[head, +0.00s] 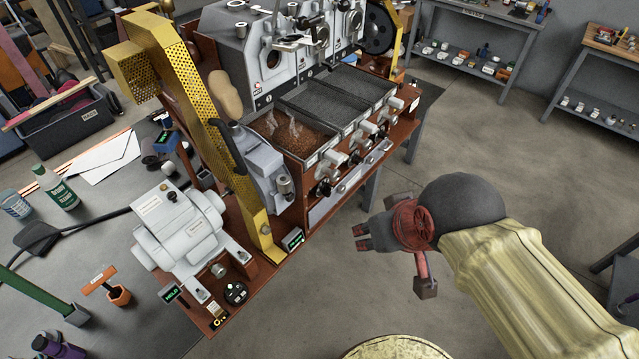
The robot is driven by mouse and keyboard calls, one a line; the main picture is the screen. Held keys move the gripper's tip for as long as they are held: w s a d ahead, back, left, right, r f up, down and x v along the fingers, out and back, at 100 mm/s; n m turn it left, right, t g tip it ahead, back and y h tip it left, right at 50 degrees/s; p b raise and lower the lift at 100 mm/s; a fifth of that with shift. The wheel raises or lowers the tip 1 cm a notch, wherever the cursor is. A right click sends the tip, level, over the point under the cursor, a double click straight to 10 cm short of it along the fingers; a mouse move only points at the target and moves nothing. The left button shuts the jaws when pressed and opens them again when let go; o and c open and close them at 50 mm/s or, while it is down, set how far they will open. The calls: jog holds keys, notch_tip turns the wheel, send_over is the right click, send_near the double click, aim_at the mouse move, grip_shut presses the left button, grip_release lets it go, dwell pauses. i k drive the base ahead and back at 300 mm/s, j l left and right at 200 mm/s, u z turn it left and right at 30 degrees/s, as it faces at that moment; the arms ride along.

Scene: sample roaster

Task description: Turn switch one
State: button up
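The sample roaster (283,225) stands on a reddish-brown base in the head view. Several knobs line its front panel, including a dark knob (324,187) at the near end and a pale one (338,158) above it. A round black control (235,292) sits at the base's near corner, beside a small switch plate (216,311). Labels are too small to read, so I cannot tell which is switch one. My gripper (361,238) is right of the roaster, apart from it, pointing left. Its two fingers look apart with nothing between them.
A grey motor (178,226) and a yellow perforated belt guard (176,75) occupy the roaster's left side. A bottle (54,187) and a can (14,204) stand on the left bench. Shelves (478,58) stand at the back right. The floor (480,140) between is clear.

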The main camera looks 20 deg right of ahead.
aim_at(326, 190)
jog(key=i+j+z, duration=0.1)
jog(key=j+z, duration=0.15)
jog(key=z, duration=0.15)
jog(key=j+z, duration=0.35)
jog(key=i+j+z, duration=0.1)
jog(key=j+z, duration=0.15)
jog(key=z, duration=0.15)
